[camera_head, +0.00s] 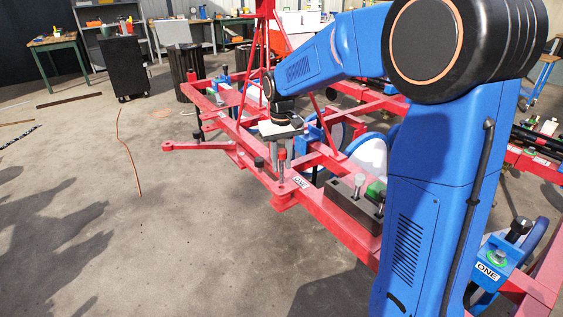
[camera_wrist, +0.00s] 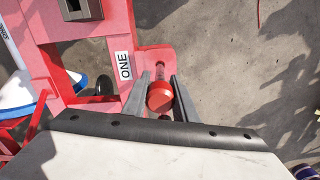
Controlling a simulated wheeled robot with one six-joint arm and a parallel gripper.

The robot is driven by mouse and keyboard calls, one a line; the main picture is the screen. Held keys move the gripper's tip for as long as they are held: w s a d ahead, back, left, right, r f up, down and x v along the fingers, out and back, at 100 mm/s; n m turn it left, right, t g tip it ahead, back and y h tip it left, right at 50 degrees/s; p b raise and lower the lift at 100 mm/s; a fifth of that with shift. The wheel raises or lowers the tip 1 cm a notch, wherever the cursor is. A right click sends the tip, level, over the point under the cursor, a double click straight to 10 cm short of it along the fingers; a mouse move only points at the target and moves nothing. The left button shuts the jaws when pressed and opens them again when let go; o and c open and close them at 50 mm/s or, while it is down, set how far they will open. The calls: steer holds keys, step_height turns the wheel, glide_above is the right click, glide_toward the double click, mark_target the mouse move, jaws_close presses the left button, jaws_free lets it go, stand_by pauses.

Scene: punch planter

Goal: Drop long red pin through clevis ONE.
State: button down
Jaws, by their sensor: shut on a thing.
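The long red pin (camera_head: 282,155) stands upright with its red head on top, over the end of the red frame beside a ONE label (camera_head: 300,182). Its lower end meets the red clevis plate (camera_head: 284,190); I cannot tell how deep it sits in the hole. In the wrist view the round red head (camera_wrist: 160,96) lies between the two grey fingers of my gripper (camera_wrist: 160,88), with the shaft pointing to the red plate (camera_wrist: 155,56) next to the ONE label (camera_wrist: 123,66). My gripper (camera_head: 280,150) is shut on the pin; the finger contact is partly hidden.
A black knob (camera_head: 259,162) stands close left of the pin. A dark block with grey and green pins (camera_head: 358,200) sits on the frame to the right. Open floor (camera_head: 180,220) lies left.

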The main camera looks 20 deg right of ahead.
mark_target(282, 183)
steer(key=shift+f, duration=3.7)
steer(key=c, duration=1.4)
jaws_free()
steer(key=shift+o, duration=0.2)
step_height(282, 183, up, 17)
steer(key=shift+f, duration=0.1)
steer(key=shift+r, duration=0.3)
